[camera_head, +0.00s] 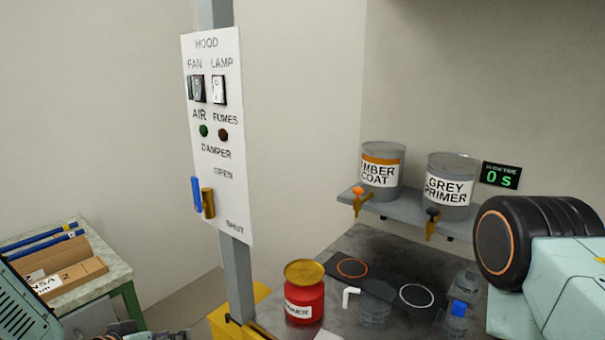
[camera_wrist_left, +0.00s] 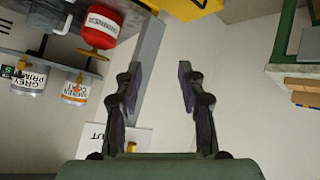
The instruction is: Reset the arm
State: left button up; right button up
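My left gripper (camera_wrist_left: 157,78) shows in the left wrist view with its two dark fingers spread apart and nothing between them. A bare pale wall lies behind the gap. In the head view my left arm is at the bottom left corner, and its fingers do not show clearly. My right arm (camera_head: 555,265) comes in at the right of the head view, with a black rounded joint; its gripper is outside the picture.
A grey post carries a white hood panel (camera_head: 220,165) with switches and a blue-and-brown lever. A red can (camera_head: 304,300) stands on the dark bench. Two labelled tins (camera_head: 380,172) sit on a shelf. A side table (camera_head: 100,285) holds cardboard trays and blue rods.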

pick_arm(q)
jog(key=s+d+f+g+y+b, duration=0.1)
jog(key=s+f+g+b, duration=0.4)
jog(key=s+f, duration=0.9)
jog(key=s+d+f+g+y+b, duration=0.1)
jog(key=s+f+g+b, duration=0.4)
jog(key=s+f, duration=0.8)
jog(key=s+y, duration=0.1)
jog(key=s, duration=0.5)
jog(key=shift+d+f+y+b, duration=0.3)
jog(key=shift+f+b, duration=0.05)
jog(key=shift+b, duration=0.05)
jog(key=shift+w, duration=0.1)
jog(key=shift+c, duration=0.2)
